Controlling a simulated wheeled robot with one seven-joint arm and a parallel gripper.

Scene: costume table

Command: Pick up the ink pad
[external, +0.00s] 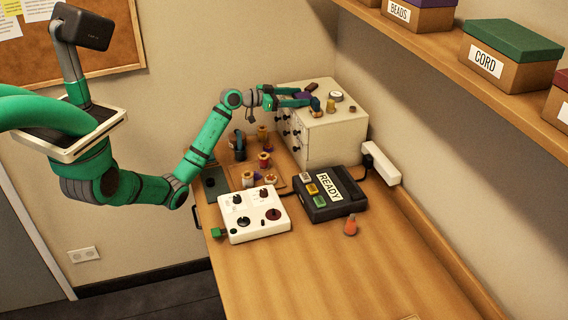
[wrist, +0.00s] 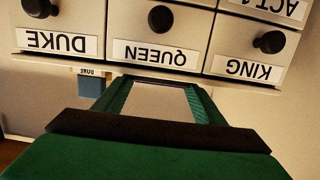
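My gripper (external: 306,96) reaches in from the left over the near edge of the small cabinet's top. Its two green fingers are apart. A dark purple block (external: 303,94), possibly the ink pad, shows between the fingertips. In the wrist view the fingers of my gripper (wrist: 162,84) have a narrow dark strip between their tips. I cannot tell whether they press on the purple block or only stand around it. A blue item (external: 316,106) stands beside the fingertips; a blue labelled item also shows left of the fingers in the wrist view (wrist: 91,84).
The cabinet (external: 345,125) has labelled drawers with black knobs. A white round tin (external: 337,96) and other small things share its top. Thread spools, a white control box (external: 254,214) and a black READY box (external: 328,193) stand below. The table's near right is mostly clear.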

